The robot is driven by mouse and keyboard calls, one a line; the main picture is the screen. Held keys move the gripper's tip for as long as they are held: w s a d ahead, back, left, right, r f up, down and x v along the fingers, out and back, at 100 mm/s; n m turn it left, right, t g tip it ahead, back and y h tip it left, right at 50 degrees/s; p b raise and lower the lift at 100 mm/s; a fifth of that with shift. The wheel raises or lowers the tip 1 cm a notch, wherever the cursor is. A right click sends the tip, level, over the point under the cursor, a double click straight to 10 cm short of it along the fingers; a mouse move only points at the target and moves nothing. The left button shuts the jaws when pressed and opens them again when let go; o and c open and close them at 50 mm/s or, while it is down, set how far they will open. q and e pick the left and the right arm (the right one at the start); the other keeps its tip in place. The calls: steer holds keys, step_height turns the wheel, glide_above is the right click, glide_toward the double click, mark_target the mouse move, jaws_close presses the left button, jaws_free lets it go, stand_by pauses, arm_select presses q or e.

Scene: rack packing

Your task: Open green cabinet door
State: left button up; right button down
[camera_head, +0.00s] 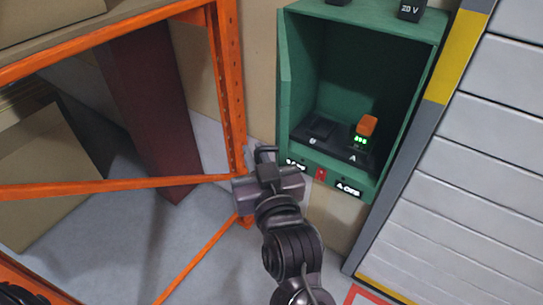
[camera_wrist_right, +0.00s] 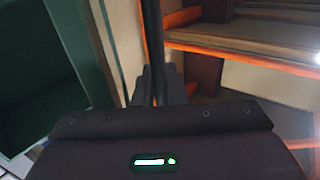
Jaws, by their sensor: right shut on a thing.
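The green cabinet (camera_head: 360,18) hangs on the wall and its front is open to view. Its door (camera_head: 284,75) shows as a narrow green panel along the left side, seen nearly edge-on. My right gripper (camera_head: 264,160) is at the door's lower left, shut on the dark door handle (camera_head: 266,149). In the right wrist view the handle (camera_wrist_right: 151,40) is a dark upright bar running between the fingers, with green panels (camera_wrist_right: 88,45) to its left. The fingers hide part of the handle.
Inside the cabinet a dark charger base (camera_head: 318,130) carries an orange-topped block (camera_head: 367,125) with green lights. An orange rack frame (camera_head: 232,90) stands close left of my gripper. A grey slatted shutter (camera_head: 460,200) is at right.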

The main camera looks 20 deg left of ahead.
steer(key=shift+a+r+h, duration=0.2)
steer(key=shift+a+h, duration=0.1)
steer(key=shift+t, duration=0.3)
steer(key=c, duration=1.8)
jaws_free()
steer(key=shift+c, duration=0.2)
steer(key=shift+o, duration=0.4)
steer(key=shift+w+f, duration=0.1)
steer(key=shift+w, duration=0.1)
steer(key=shift+s, duration=0.1)
